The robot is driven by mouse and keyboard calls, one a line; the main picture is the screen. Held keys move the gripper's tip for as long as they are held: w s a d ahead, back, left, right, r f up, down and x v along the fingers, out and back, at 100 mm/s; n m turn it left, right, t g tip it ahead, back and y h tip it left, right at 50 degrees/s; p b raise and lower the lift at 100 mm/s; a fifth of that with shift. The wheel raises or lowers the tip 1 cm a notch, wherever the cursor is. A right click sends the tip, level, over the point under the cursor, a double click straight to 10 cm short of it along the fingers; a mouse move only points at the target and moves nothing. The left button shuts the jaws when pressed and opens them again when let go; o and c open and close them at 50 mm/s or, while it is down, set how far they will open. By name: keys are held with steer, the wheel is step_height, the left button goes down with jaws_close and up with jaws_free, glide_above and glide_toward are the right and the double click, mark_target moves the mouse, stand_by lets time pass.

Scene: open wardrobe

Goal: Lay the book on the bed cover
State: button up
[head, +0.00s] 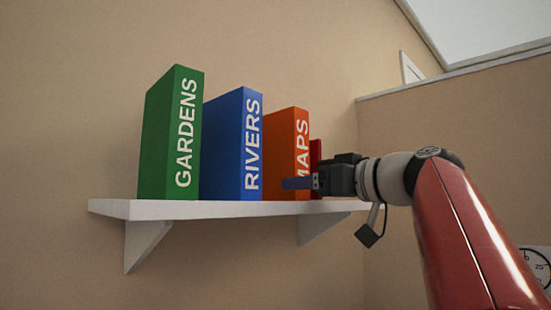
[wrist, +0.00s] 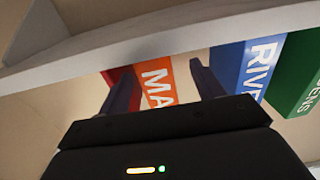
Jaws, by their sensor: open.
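Several upright books stand on a white wall shelf (head: 225,209): a green GARDENS book (head: 170,135), a blue RIVERS book (head: 232,145), an orange MAPS book (head: 287,135) and a red book (head: 316,152) mostly hidden behind my gripper. My gripper (head: 297,183) is in front of the lower part of the MAPS book. In the wrist view my gripper (wrist: 160,70) is open, its two dark fingers at either side of the MAPS spine (wrist: 157,80). I cannot tell whether they touch it. The bed cover is not in view.
The shelf has brackets (head: 145,243) below it and a bare stretch at its left end. In the wrist view the shelf board (wrist: 130,38) crosses the top. A corner wall (head: 450,125) stands to the right, with a partly hidden clock (head: 536,262).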

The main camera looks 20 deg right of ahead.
mark_target(278, 157)
steer(key=x, duration=0.6)
steer(key=shift+w+d+p, duration=0.25)
steer(key=shift+d+p, duration=0.05)
steer(key=shift+p, duration=0.1)
steer(key=shift+c, duration=0.5)
steer(key=shift+s, duration=0.1)
jaws_close()
steer(key=shift+r, duration=0.15)
